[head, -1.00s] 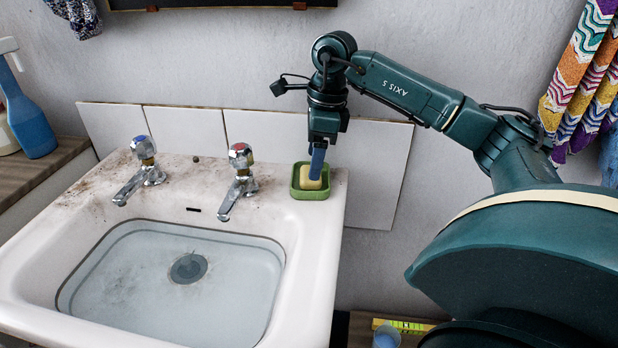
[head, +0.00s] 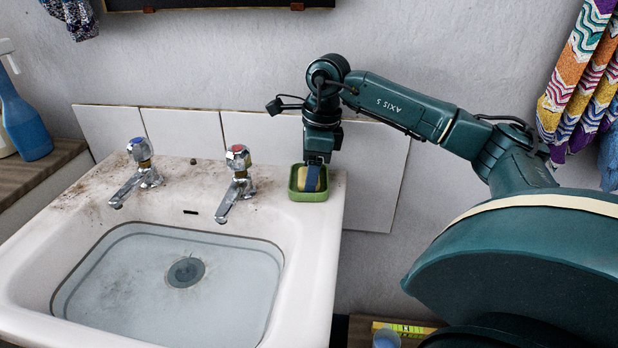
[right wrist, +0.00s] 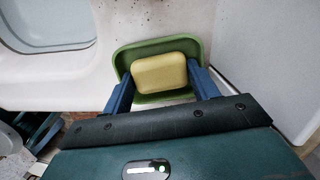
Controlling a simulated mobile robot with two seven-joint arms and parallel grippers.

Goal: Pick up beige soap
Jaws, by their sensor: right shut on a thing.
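The beige soap (head: 301,178) sits in a green soap dish (head: 310,196) on the sink's back right corner. My right gripper (head: 312,178) is lowered over the dish, with a blue finger in front of the soap. In the right wrist view the soap (right wrist: 160,73) lies between the two blue fingers of the right gripper (right wrist: 161,80), inside the green dish (right wrist: 127,56). The gripper is shut on the soap, which still appears to be within the dish. My left gripper is not in view.
A white sink (head: 308,258) with water in its basin stands left of the dish. Two taps (head: 237,185) rise from its back edge. A blue spray bottle (head: 25,122) stands at the far left. Patterned towels (head: 580,75) hang at the right.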

